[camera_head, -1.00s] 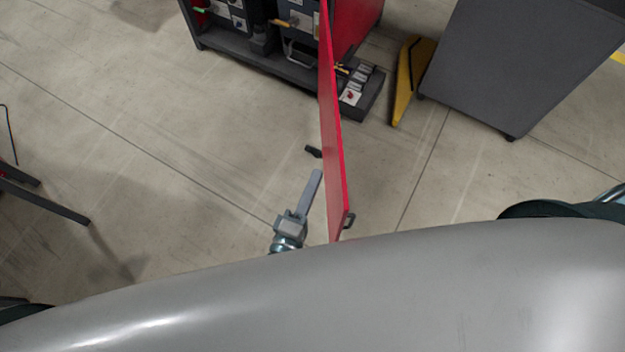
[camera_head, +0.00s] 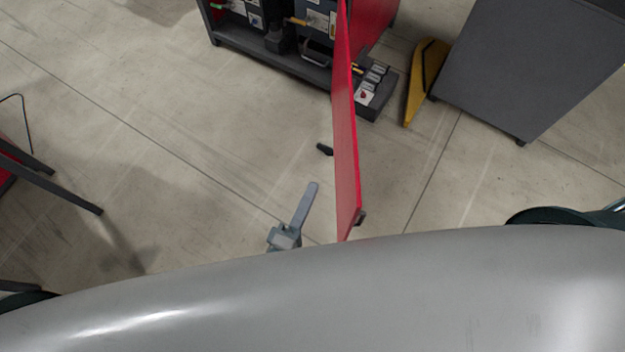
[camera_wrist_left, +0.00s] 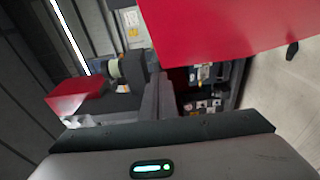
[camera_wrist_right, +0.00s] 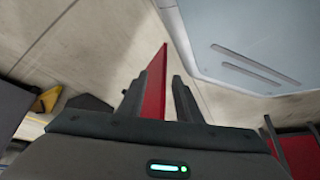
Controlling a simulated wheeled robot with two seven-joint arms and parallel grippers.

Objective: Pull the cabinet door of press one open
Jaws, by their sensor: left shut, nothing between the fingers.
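The red cabinet door (camera_head: 346,135) stands swung out from the cabinet (camera_head: 265,58) in the head view, seen nearly edge-on, with the shelves inside exposed. A small dark handle (camera_head: 361,216) is at its near end.
A grey cabinet (camera_head: 525,65) stands at the right, with a yellow wedge-shaped piece (camera_head: 425,75) beside it. A small black object (camera_head: 325,149) shows left of the door. Dark legs (camera_head: 55,182) stand at far left.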

